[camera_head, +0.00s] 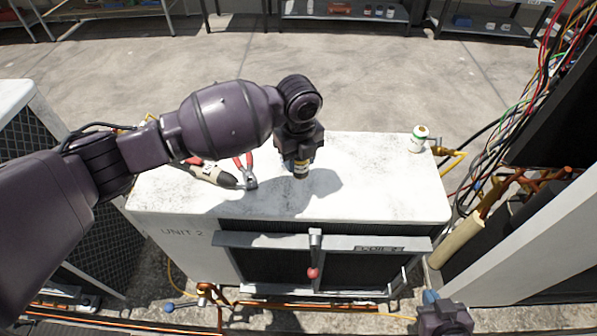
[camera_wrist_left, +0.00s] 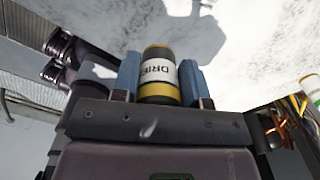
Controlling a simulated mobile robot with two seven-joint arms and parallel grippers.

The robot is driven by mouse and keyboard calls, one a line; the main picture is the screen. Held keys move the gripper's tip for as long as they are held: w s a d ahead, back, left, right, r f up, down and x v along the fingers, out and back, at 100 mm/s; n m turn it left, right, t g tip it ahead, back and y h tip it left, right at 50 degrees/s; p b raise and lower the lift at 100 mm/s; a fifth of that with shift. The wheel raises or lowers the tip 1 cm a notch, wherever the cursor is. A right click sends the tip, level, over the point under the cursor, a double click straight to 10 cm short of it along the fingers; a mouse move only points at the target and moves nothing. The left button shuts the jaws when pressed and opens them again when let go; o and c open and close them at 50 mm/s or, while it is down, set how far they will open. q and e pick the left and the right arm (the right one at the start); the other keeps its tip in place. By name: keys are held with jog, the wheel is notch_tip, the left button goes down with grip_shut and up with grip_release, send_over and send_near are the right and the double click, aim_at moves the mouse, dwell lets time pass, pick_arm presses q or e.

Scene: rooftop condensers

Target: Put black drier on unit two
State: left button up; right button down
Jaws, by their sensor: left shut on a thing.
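The black drier (camera_wrist_left: 158,72), with yellow bands and a white label, sits between the two blue fingers of my left gripper (camera_wrist_left: 160,82) in the left wrist view. In the head view my left gripper (camera_head: 300,161) points down over the white top of unit two (camera_head: 380,190), and the drier's lower part (camera_head: 301,171) shows beneath it. I cannot tell whether the drier touches the top. My right gripper (camera_head: 432,297) shows at the bottom right, in front of the unit; its finger gap is not clear.
Red-handled pliers (camera_head: 246,172) and a grey cylinder with a white label (camera_head: 212,174) lie left of the drier. A white canister with a green band (camera_head: 418,139) stands at the back right. Cables (camera_head: 492,135) hang at the far right.

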aim_at(299, 173)
pick_arm(q)
notch_tip(299, 173, down, 5)
jog(key=shift+f+b, duration=0.1)
jog(key=shift+b, duration=0.25)
jog(key=shift+f, duration=0.15)
jog(key=o, duration=1.1)
notch_tip(299, 173, up, 12)
jog(key=shift+r+p, duration=0.25)
jog(key=shift+p, duration=0.65)
